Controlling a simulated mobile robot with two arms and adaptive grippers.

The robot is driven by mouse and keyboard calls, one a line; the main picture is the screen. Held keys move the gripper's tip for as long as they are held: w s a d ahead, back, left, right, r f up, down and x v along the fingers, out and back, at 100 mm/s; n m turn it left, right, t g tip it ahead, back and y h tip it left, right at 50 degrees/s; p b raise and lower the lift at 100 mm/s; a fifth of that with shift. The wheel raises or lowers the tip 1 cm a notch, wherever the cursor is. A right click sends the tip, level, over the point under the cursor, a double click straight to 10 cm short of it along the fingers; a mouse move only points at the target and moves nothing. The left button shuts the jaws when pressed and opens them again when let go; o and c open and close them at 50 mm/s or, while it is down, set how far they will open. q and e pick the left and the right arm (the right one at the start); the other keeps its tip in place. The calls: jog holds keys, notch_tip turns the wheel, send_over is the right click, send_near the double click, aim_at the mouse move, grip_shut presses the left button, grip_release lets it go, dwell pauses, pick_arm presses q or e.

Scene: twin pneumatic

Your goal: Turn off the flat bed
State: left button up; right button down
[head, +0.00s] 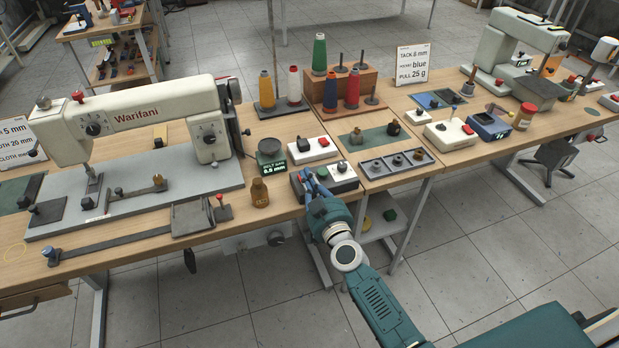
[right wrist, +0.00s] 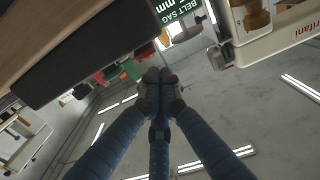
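The flat bed machine (head: 150,118) is a cream sewing machine marked "Warifani" on a grey bed plate at the left. A white and dark control box (head: 345,181) with small knobs sits at the table's front edge, right of the machine. A second white box (head: 313,149) with a black switch and a red button is behind it. My right gripper (head: 310,180) is at the left part of the front box; contact is unclear. In the right wrist view its fingers (right wrist: 159,78) are together, with nothing visible between them. My left gripper is out of view.
A brown bottle (head: 260,193) and a green display (head: 273,168) stand left of the front box. A grey tray (head: 396,162) is to its right. Thread spools (head: 319,55) stand behind. Another machine (head: 515,55) is at the far right.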

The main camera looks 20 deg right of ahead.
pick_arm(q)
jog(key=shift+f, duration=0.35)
pick_arm(e)
jog(key=shift+s+f, duration=0.25)
jog(key=shift+f, duration=0.2)
jog(key=shift+s+f+b, duration=0.25)
jog(key=shift+f+b, duration=0.15)
jog(key=shift+f, duration=0.3)
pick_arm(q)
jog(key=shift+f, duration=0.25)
pick_arm(e)
notch_tip(320, 180, up, 5)
jog(key=p, duration=0.5)
jog(key=shift+s+d+f, duration=0.1)
jog(key=shift+s+f, duration=0.05)
pick_arm(q)
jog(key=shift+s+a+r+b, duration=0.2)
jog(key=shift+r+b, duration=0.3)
jog(key=shift+b, duration=0.25)
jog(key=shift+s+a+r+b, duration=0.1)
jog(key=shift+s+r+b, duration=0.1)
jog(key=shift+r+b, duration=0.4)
pick_arm(e)
jog(key=s+f, duration=0.3)
jog(key=s, duration=0.6)
jog(key=shift+s+f, duration=0.15)
jog(key=shift+f, duration=0.25)
